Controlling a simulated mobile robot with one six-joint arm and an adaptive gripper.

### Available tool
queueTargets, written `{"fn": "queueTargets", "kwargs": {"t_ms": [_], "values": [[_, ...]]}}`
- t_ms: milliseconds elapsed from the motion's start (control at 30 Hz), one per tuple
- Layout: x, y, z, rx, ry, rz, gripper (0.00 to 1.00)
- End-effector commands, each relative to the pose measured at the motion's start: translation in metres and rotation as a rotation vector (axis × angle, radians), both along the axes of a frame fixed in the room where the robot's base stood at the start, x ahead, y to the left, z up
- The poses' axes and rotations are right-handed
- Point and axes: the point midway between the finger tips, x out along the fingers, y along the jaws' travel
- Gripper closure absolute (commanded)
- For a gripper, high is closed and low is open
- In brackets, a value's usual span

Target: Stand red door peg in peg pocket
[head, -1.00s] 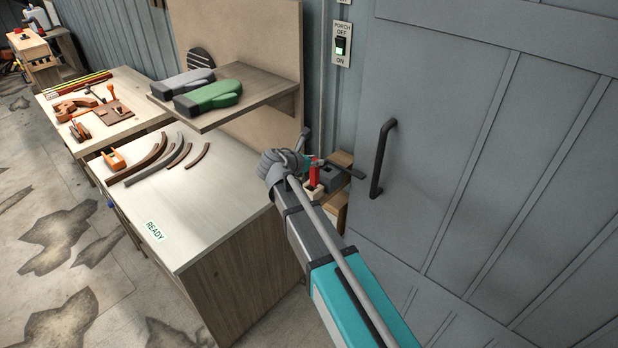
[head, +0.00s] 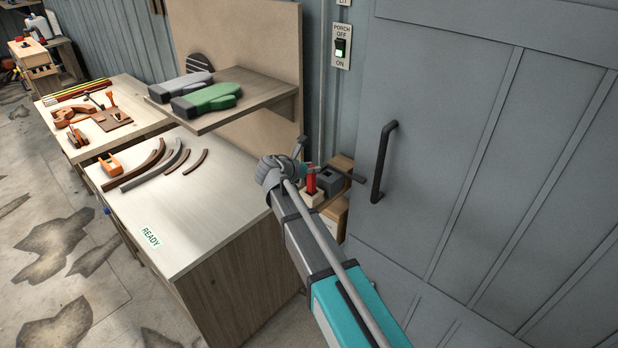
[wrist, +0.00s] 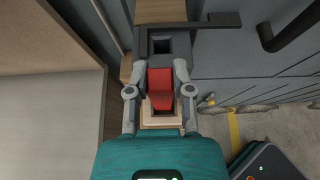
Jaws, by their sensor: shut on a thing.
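The red door peg (wrist: 160,88) is between the fingers of my gripper (wrist: 160,86), which is shut on it. In the head view the red peg (head: 311,178) stands roughly upright, just above or partly in a pale block (head: 312,198). In the wrist view the pale block (wrist: 161,121) has a dark opening under the peg's near end. I cannot tell how far the peg reaches into it. Beyond the peg is a dark grey block (wrist: 147,50) with an empty square opening. Which block is the peg pocket is not marked.
A grey door with a dark handle (head: 384,160) stands close on the right. A dark flat bar (wrist: 215,20) sticks out from the grey block toward it. A workbench (head: 190,215) with curved strips is on the left, below a shelf (head: 245,100) holding gloves.

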Motion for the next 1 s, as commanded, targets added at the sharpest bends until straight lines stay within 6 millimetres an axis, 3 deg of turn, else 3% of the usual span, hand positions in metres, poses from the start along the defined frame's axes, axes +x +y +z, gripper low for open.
{"fn": "queueTargets", "kwargs": {"t_ms": [300,900,933,1000], "values": [[-0.001,0.000,-0.028,0.000,0.000,0.000,1.00],[-0.001,0.000,-0.033,0.000,0.000,0.001,1.00],[-0.001,0.001,-0.033,0.000,0.000,0.001,0.69],[-0.001,0.001,-0.032,0.000,0.000,0.001,0.56]]}}
